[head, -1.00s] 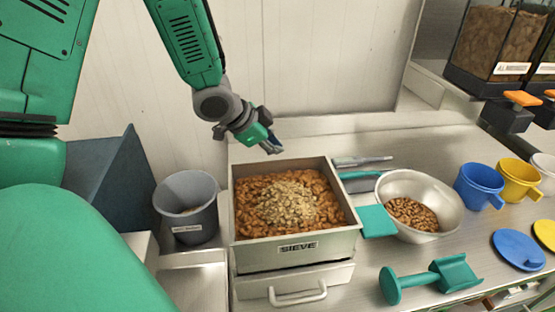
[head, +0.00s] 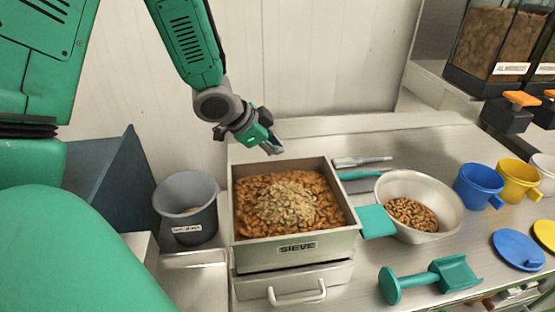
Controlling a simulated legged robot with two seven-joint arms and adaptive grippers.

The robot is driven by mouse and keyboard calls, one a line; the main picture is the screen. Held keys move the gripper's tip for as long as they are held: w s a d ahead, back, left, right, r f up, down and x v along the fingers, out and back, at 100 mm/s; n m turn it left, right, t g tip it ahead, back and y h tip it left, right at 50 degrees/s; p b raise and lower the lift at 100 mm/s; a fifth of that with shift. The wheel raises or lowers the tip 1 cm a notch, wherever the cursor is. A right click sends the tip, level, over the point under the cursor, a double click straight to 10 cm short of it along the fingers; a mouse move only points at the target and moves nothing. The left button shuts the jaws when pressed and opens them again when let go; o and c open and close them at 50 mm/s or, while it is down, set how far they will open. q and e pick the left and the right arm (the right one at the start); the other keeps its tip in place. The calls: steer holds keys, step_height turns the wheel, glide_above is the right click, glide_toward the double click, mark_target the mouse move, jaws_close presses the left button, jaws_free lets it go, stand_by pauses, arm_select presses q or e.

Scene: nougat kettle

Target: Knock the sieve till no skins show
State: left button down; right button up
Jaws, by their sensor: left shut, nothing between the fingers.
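The sieve (head: 297,248) is a square metal box with a label on its front, standing on the metal bench above a drawer (head: 296,289) with a handle. It holds brown nuts (head: 250,210) with a heap of paler pieces (head: 288,202) in the middle. Whether those pale pieces are skins or nuts I cannot tell. My left gripper (head: 271,146) is shut and empty, just above the sieve's back edge. Whether it touches the rim is not clear. My right gripper is not in view.
A grey bin (head: 187,222) stands left of the sieve. A dark-based dispenser (head: 495,45) stands at back right.

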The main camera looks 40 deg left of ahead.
arm_select(q)
steer(key=shift+s+d+f, duration=0.1)
steer(key=shift+d+f, duration=0.05)
steer(key=shift+d, duration=0.6)
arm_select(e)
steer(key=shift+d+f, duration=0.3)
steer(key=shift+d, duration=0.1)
arm_select(q)
steer(key=shift+a, duration=0.2)
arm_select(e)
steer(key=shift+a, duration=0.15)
arm_select(q)
steer(key=shift+a+f+b, duration=0.15)
steer(key=shift+f+b, duration=0.1)
steer(key=shift+b, duration=0.1)
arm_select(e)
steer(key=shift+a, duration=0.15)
arm_select(q)
steer(key=shift+s+d+f, duration=0.15)
steer(key=shift+d+f, duration=0.05)
steer(key=shift+d, duration=0.15)
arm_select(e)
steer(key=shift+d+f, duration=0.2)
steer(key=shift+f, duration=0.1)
arm_select(q)
steer(key=shift+s+f+b, duration=0.15)
steer(key=shift+f+b, duration=0.45)
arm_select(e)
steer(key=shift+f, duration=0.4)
